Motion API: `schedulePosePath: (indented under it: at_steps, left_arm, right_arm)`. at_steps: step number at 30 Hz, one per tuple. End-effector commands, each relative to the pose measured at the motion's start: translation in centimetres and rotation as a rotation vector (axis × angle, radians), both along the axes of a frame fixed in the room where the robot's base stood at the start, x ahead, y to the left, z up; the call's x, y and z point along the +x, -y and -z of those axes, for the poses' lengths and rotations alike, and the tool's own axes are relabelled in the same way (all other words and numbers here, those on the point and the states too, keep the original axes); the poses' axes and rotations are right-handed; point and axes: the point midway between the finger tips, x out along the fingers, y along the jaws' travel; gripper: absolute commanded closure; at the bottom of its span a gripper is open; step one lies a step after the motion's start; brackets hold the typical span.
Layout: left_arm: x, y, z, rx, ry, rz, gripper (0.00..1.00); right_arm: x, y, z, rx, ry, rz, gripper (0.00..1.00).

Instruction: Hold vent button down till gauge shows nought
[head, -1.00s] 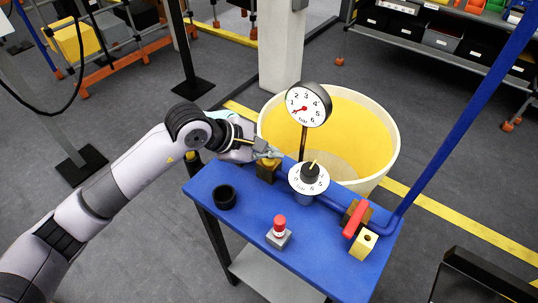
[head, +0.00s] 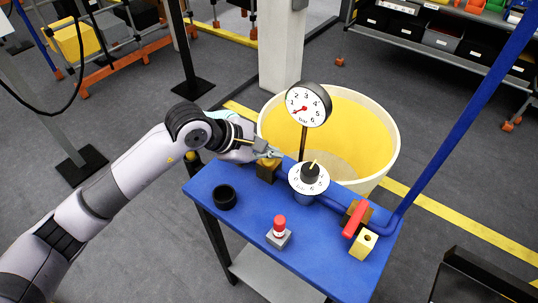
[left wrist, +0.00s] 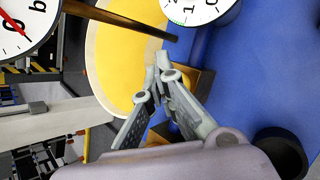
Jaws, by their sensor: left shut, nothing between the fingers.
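The gauge (head: 309,104) is a white dial with a red needle on a stem; the needle points lower left, at the low end of the scale. Part of the gauge also shows in the left wrist view (left wrist: 22,28), with the needle near the 0. A brass block with a yellow top (head: 267,171) stands on the blue table at the pipe's left end; it looks like the vent valve. My left gripper (head: 270,155) is shut and empty, its tips over that top and hiding part of it. Contact is unclear. My right gripper is out of view.
On the blue table (head: 245,235) stand a black-knobbed dial (head: 310,177), a black cup (head: 224,197), a red button on a grey base (head: 279,232) and a red lever (head: 356,219) by a yellow block (head: 363,244). A large yellow-lined tub (head: 385,135) stands behind.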

Motion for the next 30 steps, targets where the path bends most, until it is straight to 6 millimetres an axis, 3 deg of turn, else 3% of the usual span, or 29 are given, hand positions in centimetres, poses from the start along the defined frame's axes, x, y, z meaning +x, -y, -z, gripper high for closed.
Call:
schedulePosePath:
  at_steps: [12, 23, 30]
  left_arm:
    - [0.0, 0.0, -1.7, 0.001, -0.001, 0.000, 1.00]
    - [0.0, 0.0, -1.9, 0.000, 0.000, 0.000, 1.00]
    - [0.1, 0.0, -3.6, 0.000, 0.001, 0.001, 1.00]
  right_arm:
    - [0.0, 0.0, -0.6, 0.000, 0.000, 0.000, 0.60]
    - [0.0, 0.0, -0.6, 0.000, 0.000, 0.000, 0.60]
    - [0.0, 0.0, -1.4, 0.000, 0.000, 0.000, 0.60]
